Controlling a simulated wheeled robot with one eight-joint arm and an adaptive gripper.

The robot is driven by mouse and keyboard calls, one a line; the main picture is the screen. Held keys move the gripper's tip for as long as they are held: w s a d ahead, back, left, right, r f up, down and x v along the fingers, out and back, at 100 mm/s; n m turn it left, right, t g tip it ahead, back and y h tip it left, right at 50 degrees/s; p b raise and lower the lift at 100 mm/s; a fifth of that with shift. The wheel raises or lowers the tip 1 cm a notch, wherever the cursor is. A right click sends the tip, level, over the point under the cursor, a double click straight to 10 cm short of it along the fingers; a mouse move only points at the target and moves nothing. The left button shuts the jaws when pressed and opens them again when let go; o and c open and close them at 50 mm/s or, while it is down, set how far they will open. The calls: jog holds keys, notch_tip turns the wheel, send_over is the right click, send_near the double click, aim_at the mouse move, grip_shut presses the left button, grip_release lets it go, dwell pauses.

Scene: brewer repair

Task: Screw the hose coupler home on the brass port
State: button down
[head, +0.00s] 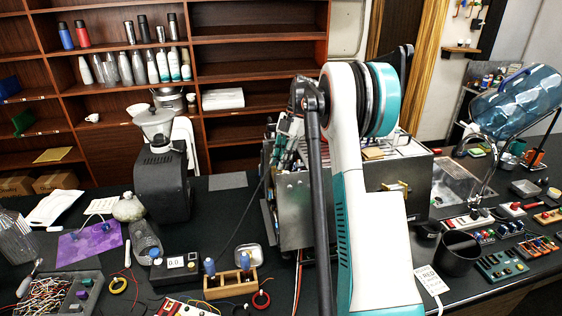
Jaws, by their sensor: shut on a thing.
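The brewer (297,208) is a steel-cased machine on the dark counter, its upper part open with parts and tubing showing. My white and teal arm crosses in front of it and covers its middle. My gripper cannot be made out; the end of the arm is hidden behind my own links. A small brass-coloured fitting (397,187) sits on the brewer's front panel, right of my arm; I cannot tell whether it is the brass port. The hose coupler cannot be picked out, and how it sits on the port is hidden.
A black grinder (162,182) stands left of the brewer. A wooden block (231,285) with blue-topped parts and a grey bin of wires (78,296) lie in front. A black cup (458,254), a faucet (487,160) and a large water bottle (517,101) are at right.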

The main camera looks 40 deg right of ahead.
jog(key=shift+s+f+m+t, duration=0.1)
jog(key=shift+m+t, duration=0.2)
jog(key=shift+m, duration=0.6)
jog(key=m, duration=0.1)
jog(key=m+t+b, duration=0.1)
jog(key=m, duration=0.1)
jog(key=shift+s+a+m+t, duration=0.1)
jog(key=shift+s+m+t, duration=0.05)
jog(key=shift+m+t, duration=0.15)
jog(key=shift+m, duration=0.5)
jog(key=m+t+h+b, duration=0.1)
jog(key=m, duration=0.3)
jog(key=shift+t, duration=0.4)
jog(key=shift+m+h, duration=0.3)
jog(key=m, duration=0.2)
jog(key=m+t+h, duration=0.1)
jog(key=m, duration=0.1)
jog(key=shift+m+h, duration=0.3)
